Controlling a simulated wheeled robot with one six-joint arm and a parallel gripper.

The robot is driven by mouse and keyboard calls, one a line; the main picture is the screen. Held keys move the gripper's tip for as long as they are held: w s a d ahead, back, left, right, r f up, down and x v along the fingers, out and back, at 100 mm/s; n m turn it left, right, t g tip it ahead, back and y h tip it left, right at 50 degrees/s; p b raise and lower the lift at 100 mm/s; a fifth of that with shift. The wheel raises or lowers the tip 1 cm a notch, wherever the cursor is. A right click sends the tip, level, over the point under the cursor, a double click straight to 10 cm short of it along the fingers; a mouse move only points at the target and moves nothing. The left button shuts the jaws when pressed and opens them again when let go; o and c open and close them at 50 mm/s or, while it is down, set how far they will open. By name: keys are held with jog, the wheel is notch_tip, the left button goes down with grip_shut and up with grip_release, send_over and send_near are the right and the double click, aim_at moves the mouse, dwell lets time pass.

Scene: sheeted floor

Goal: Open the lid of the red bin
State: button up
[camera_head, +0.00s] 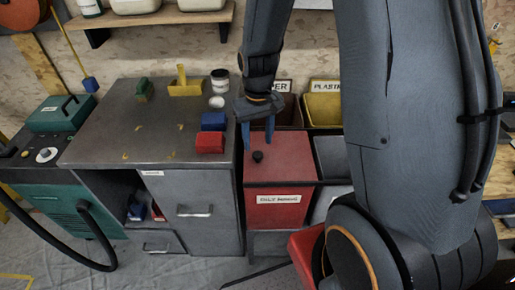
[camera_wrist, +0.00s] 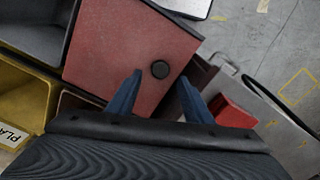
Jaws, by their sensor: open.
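The red bin (camera_head: 277,208) stands right of the grey cabinet, with a white label on its front. Its flat red lid (camera_head: 290,174) lies closed on top. A round black knob (camera_head: 258,156) sits on the lid. In the wrist view the lid (camera_wrist: 115,50) and the knob (camera_wrist: 160,69) show from above. My gripper (camera_head: 259,137) hangs over the rear left part of the lid, fingers pointing down. In the wrist view my gripper's blue fingers (camera_wrist: 160,97) are apart and empty, with the knob just beyond their tips. I cannot tell whether the tips touch the lid.
The grey cabinet (camera_head: 120,125) is left of the bin; a red block (camera_head: 210,142) and a blue block (camera_head: 213,121) lie near its right edge. A yellow bin (camera_head: 322,108) stands behind the red bin. A grey bin (camera_wrist: 35,25) is beside it.

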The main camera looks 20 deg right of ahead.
aim_at(258, 154)
jog(key=shift+f+p, duration=0.5)
jog(key=shift+f, duration=2.05)
grip_shut()
